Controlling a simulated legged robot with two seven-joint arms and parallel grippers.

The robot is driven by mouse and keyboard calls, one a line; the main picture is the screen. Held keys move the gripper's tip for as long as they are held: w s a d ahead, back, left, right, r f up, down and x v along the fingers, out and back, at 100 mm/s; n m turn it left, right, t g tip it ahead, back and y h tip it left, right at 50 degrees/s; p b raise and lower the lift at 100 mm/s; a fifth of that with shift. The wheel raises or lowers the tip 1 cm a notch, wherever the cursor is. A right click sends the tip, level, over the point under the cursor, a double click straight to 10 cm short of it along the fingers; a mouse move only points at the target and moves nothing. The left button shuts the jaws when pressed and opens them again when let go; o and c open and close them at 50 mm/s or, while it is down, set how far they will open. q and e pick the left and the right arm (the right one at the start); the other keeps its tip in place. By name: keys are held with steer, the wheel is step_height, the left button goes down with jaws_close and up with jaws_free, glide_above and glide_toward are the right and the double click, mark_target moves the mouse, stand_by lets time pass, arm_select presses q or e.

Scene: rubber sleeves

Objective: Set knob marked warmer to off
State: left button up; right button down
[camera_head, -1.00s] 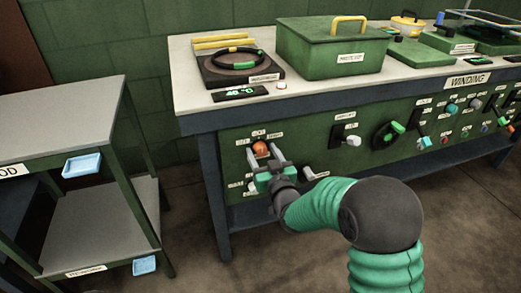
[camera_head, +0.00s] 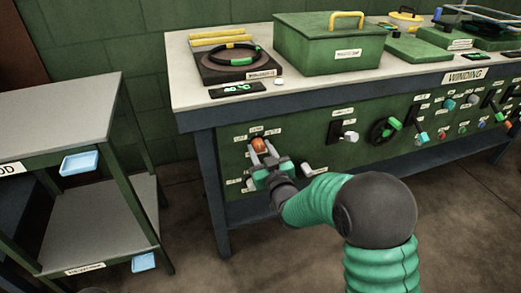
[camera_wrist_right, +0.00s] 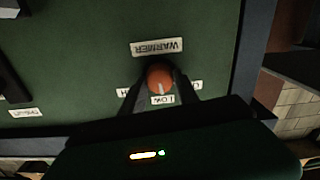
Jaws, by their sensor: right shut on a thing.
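The orange knob (camera_head: 258,143) is at the left end of the green front panel, under the bench top. In the right wrist view the knob (camera_wrist_right: 159,77) sits beside an upside-down label reading WARMER (camera_wrist_right: 157,47). Its pale mark points toward the LOW label (camera_wrist_right: 162,99). My right gripper (camera_head: 261,152) is shut on the knob, one dark finger on each side. The fingers partly cover the labels to the left and right of the knob. My left gripper is not in view.
A white-handled switch (camera_head: 308,169) is just right of my gripper. A grey shelf cart (camera_head: 60,120) stands at left, with floor between it and the bench.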

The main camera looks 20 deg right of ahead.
steer(key=n, duration=0.5)
steer(key=shift+a+f, duration=0.1)
steer(key=shift+a, duration=0.05)
steer(key=shift+f+n+p, duration=0.1)
steer(key=shift+n+p, duration=0.3)
steer(key=shift+n, duration=1.5)
steer(key=shift+a, duration=0.1)
steer(key=c, duration=0.9)
jaws_free()
steer(key=shift+c, duration=0.2)
